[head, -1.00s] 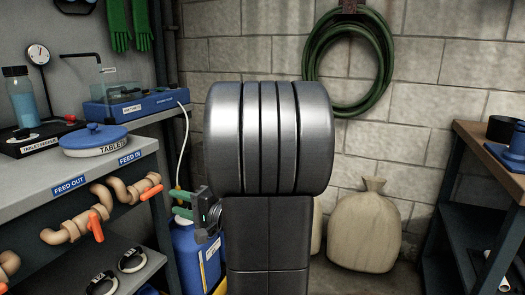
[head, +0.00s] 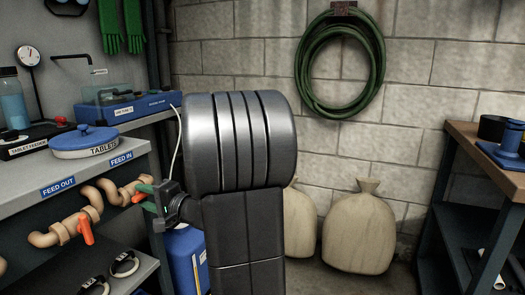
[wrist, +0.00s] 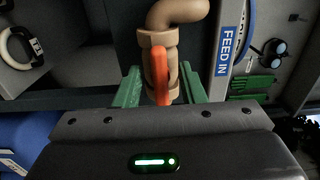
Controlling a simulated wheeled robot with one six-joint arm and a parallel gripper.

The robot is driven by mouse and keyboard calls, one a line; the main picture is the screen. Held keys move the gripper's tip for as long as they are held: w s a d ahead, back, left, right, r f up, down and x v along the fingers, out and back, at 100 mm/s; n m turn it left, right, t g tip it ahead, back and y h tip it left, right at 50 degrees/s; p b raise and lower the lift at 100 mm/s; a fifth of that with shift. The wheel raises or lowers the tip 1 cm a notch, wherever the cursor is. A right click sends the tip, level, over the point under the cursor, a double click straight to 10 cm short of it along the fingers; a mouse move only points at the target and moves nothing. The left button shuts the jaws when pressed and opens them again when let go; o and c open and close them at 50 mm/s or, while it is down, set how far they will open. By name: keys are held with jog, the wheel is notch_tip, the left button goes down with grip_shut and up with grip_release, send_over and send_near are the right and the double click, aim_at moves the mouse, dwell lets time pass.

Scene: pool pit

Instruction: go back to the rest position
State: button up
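My gripper (head: 146,198) is at the front of the left bench, pointing left beside the feed-in valve. Its green fingers are apart. In the wrist view my gripper (wrist: 160,88) shows the valve's orange handle (wrist: 161,74) between the two fingers, with gaps on both sides. The handle lines up with the tan pipe (wrist: 178,12). I cannot tell how deep it lies between the fingers. In the head view the feed-in handle (head: 139,197) is partly hidden by my gripper. The feed-out handle (head: 86,229) hangs down.
Sacks (head: 358,230) stand by the wall. A workbench (head: 490,150) is at right.

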jog(key=shift+d, duration=0.1)
jog(key=p+v, duration=0.3)
jog(key=v, duration=1.1)
jog(key=b+x, duration=0.2)
jog(key=x, duration=1.2)
jog(key=shift+a+r, duration=0.15)
jog(key=shift+a, duration=0.05)
jog(key=shift+d+r+m+p, duration=0.15)
jog(key=shift+m+p, duration=0.35)
jog(key=shift+p, duration=0.35)
jog(key=m+p, duration=0.4)
jog(key=p, duration=0.4)
jog(key=shift+r, duration=0.1)
jog(key=m+p, duration=0.1)
jog(key=p, duration=0.1)
jog(key=shift+w+m+p, duration=0.1)
jog(key=shift+m+p, duration=0.2)
jog(key=shift+p, duration=0.05)
jog(key=shift+f+m+p, duration=0.2)
jog(key=shift+m+p, duration=0.2)
jog(key=shift+p, duration=0.05)
